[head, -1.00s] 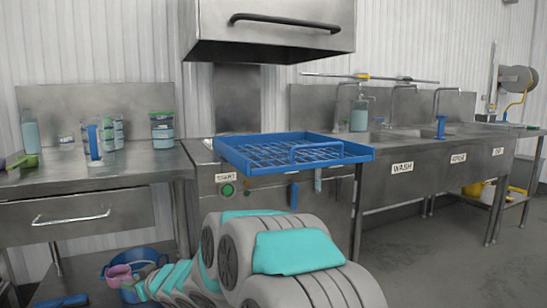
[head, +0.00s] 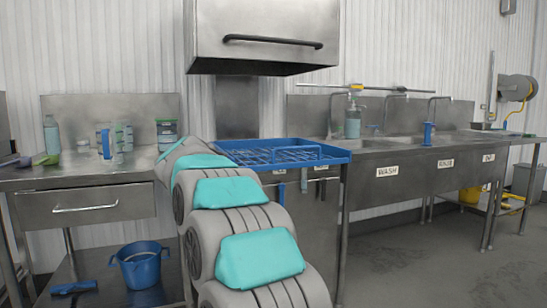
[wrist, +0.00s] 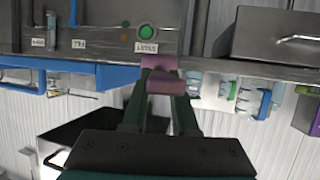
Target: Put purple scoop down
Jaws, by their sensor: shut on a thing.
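The purple scoop (wrist: 164,82) is between my gripper's fingertips in the wrist view, which is upside down. My gripper (wrist: 160,72) is shut on it, in front of the steel machine with a green START button (wrist: 147,32). Only a small part of the scoop shows; its bowl cannot be made out. In the head view my own arm links hide the gripper and scoop.
The left steel counter (head: 80,176) holds a blue-handled jug (head: 106,143), lidded tubs (head: 166,133), a bottle (head: 51,134) and a green item (head: 50,160). A blue rack (head: 335,158) sits right. A blue bucket (head: 140,268) stands low on the shelf.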

